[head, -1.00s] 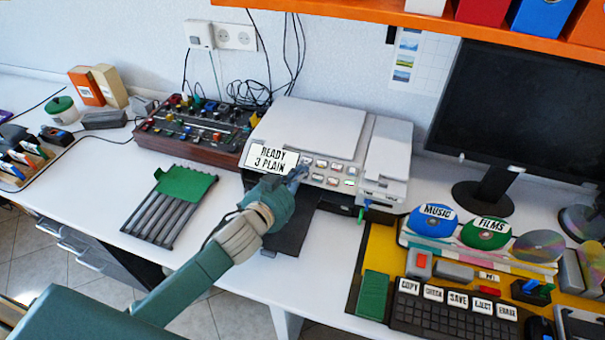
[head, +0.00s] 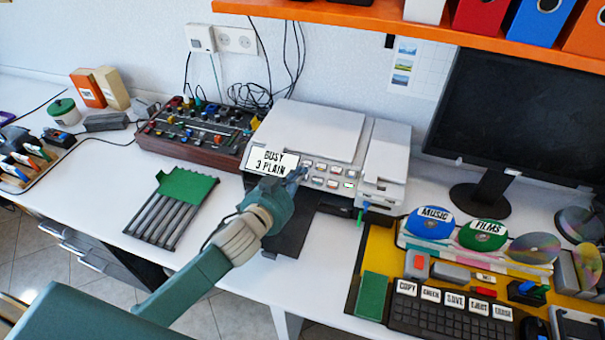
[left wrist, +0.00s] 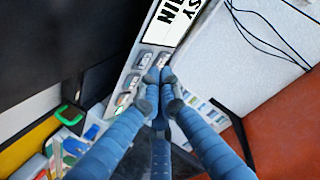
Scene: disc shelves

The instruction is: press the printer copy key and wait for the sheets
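The white printer (head: 312,128) stands against the back wall in the head view. Its label display (head: 270,162) reads "BUSY 3 PLAIN". Small keys (head: 332,177) sit in rows to the right of the display. My left gripper (head: 297,177) reaches over the front of the printer, with its tips at the left end of the keys. In the left wrist view its blue fingers (left wrist: 158,76) meet at the tips beside the grey keys (left wrist: 144,60), with nothing seen between them. The tips hide the key under them. The dark front tray (head: 292,238) looks bare where it shows. My right gripper is out of view.
A mixer panel (head: 195,135) stands left of the printer, and a ribbed rack with a green flap (head: 185,186) lies in front of it. A monitor (head: 510,110), labelled discs (head: 433,222) and a keyboard (head: 440,318) fill the right side. An orange shelf (head: 330,14) hangs above.

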